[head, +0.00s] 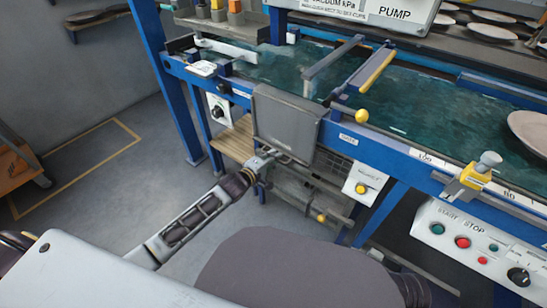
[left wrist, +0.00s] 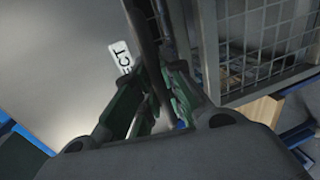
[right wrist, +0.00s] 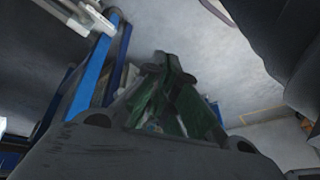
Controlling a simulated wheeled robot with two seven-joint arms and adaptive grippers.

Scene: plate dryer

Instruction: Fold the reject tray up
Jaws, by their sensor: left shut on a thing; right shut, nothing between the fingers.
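The reject tray (head: 285,120) is a flat grey panel at the front of the blue-framed bench. It looks steeply tilted, with its upper edge near the blue rail; I cannot tell its exact angle. My left gripper (head: 268,160) is at its lower edge. In the left wrist view, the fingers (left wrist: 155,85) are shut on a dark edge beside the tray's pale face (left wrist: 70,75), where a label partly reads "ECT". My right gripper (right wrist: 168,70) is shut and empty in the right wrist view, away from the tray, over the floor.
A wire-mesh guard (left wrist: 265,65) is close beside the left fingers. A wooden shelf (head: 236,140) lies below the bench. A yellow-knobbed lever (head: 361,116) is right of the tray, and a control box (head: 470,240) is further right. The floor (head: 90,150) at left is clear.

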